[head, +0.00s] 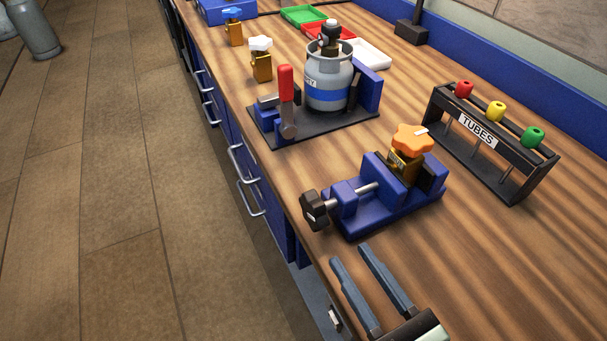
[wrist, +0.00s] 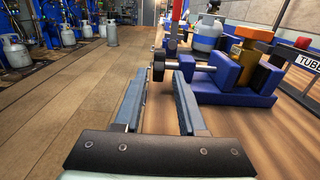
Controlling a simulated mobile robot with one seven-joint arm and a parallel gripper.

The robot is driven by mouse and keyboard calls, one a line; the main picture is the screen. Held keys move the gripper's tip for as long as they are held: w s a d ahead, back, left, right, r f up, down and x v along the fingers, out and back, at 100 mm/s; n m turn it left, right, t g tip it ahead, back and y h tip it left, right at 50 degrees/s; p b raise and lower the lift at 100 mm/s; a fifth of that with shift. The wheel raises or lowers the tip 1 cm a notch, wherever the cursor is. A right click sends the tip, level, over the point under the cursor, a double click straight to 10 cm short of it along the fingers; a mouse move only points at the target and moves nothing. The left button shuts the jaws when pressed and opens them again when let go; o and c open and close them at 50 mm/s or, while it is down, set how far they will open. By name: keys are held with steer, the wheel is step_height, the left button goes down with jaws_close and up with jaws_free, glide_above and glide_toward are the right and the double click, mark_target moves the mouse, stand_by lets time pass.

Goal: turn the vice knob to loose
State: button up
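The blue vice (head: 385,207) sits near the front edge of the wooden workbench. Its black knob (head: 315,210) points left toward the bench edge, on a metal screw. The vice holds a brass block with an orange star-shaped handle (head: 412,138). In the wrist view the knob (wrist: 158,66) shows just beyond my fingertips, with the vice (wrist: 232,75) to the right. My gripper (head: 354,256) is open and empty, in front of the vice and apart from the knob. Its two fingers also show in the wrist view (wrist: 157,76).
A clamp with a red lever (head: 286,84) and a grey gas cylinder (head: 328,80) stand behind the vice. A tube rack (head: 487,140) with coloured caps is at right. Brass valves with white (head: 260,58) and blue tops stand farther back. Bench surface right of my gripper is clear.

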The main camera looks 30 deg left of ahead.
mark_target(321, 211)
steer(key=x, duration=1.2)
steer(key=shift+w, duration=0.1)
jaws_close()
